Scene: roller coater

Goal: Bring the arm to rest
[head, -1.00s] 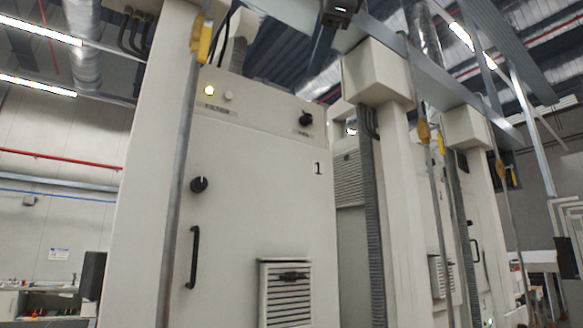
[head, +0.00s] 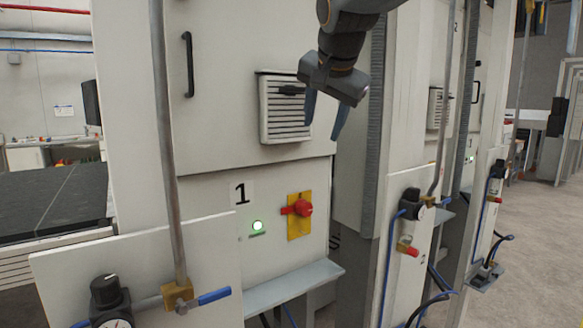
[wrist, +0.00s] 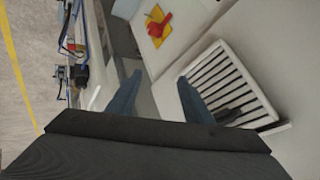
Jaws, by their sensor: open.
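My gripper (head: 325,125) hangs from the top of the head view, its two blue fingers apart and pointing down. It is empty and appears in front of the cabinet marked 1, beside the slatted vent (head: 284,108). In the wrist view, my gripper (wrist: 160,95) shows both blue fingers spread with nothing between them. The vent (wrist: 225,85) lies to the right of the fingers there. A red rotary switch on a yellow plate (head: 292,226) is below the vent on the cabinet, and it also shows at the top of the wrist view (wrist: 151,30).
A grey ledge (head: 290,290) juts out below the switch. A vertical pipe (head: 165,140) with a blue-handled valve (head: 213,296) and a gauge (head: 115,322) stand at the left front. More cabinets with valves (head: 408,250) and hoses stand at right. Open floor (head: 530,250) lies further right.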

